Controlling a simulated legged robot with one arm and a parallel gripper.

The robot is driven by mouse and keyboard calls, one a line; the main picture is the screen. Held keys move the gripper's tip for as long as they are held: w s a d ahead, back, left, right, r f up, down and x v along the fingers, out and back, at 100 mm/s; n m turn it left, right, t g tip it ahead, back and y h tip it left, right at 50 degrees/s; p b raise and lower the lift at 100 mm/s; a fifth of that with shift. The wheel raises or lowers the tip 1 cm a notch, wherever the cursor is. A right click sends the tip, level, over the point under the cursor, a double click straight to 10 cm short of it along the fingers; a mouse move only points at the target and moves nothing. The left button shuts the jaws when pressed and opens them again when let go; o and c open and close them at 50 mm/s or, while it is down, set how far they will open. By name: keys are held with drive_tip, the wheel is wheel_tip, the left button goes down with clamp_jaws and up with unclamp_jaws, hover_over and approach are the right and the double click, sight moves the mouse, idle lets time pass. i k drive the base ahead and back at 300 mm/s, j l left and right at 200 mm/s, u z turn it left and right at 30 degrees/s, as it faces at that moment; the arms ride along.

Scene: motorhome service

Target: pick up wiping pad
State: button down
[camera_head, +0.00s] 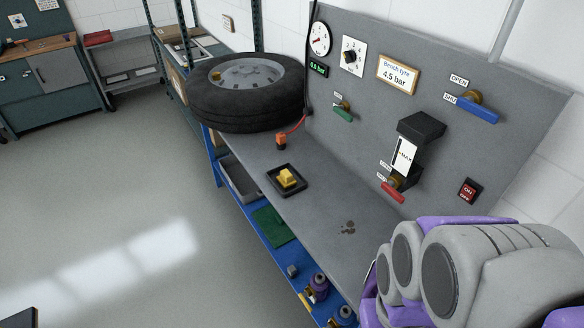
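My arm, grey and purple, fills the lower right corner. My gripper's fingers do not show in this view.
A tyre (235,112) lies at the bench's far end, with an orange-tipped red hose (281,140) before it. A dark patch or small part (348,228) is nearer. The back panel (440,60) carries valves and gauges. Open floor (120,200) lies left.

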sight(286, 180)
drive_tip(key=k+j, duration=0.1)
drive_tip(key=j, duration=1.45)
drive_tip(key=i+j, duration=0.3)
drive_tip(key=i, duration=0.15)
drive_tip(key=i+j+z, duration=0.15)
drive_tip(key=i, duration=0.5)
